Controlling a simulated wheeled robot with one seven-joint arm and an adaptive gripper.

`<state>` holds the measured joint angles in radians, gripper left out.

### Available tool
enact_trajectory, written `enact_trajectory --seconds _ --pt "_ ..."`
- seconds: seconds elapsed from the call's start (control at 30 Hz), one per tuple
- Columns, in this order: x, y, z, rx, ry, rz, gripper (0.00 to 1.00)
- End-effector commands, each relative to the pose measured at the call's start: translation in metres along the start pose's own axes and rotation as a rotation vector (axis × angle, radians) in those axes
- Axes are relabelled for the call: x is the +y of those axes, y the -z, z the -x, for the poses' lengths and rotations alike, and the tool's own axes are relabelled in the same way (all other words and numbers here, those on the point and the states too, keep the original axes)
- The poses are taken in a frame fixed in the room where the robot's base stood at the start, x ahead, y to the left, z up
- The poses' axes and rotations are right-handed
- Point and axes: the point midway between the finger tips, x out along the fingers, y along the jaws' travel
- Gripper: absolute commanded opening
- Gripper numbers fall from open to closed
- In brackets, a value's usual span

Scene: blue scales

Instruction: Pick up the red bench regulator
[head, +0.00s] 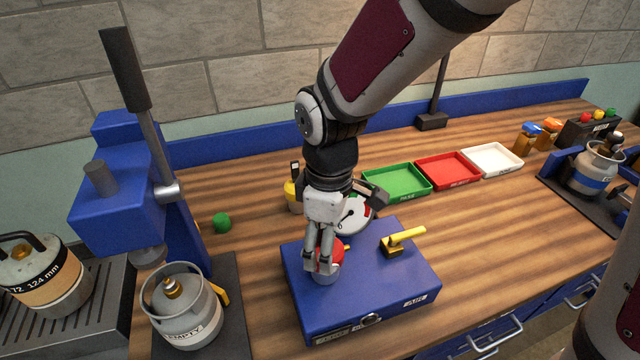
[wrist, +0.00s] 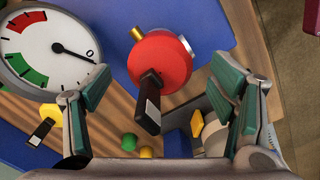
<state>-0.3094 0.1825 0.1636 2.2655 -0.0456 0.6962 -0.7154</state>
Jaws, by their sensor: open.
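The red bench regulator (wrist: 160,62) shows in the wrist view as a round red body with a dark handle and a brass fitting at its upper left. It lies between the two spread fingers of my gripper (wrist: 162,72), with room visible on both sides. In the head view my gripper (head: 319,262) points down over the blue box (head: 365,290), and its fingers hide much of the red regulator (head: 333,254). My gripper is open. I cannot tell the exact height of the fingertips against the regulator.
A white dial gauge (head: 352,214) stands just behind. A yellow lever (head: 405,236) rises from the box's right side. A yellow regulator (head: 292,194) is behind my gripper. A blue press (head: 130,190) and a grey canister (head: 182,308) stand left. Green (head: 397,194) and red (head: 448,184) trays lie back right.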

Motion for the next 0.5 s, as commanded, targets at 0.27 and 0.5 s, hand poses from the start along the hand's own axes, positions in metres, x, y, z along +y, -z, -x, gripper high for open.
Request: enact_trajectory --seconds 0.27,0.5 --pt "0.000 0.002 -0.032 -0.002 0.001 0.002 0.77" --pt "0.000 0.002 -0.033 0.000 -0.001 0.001 0.77"
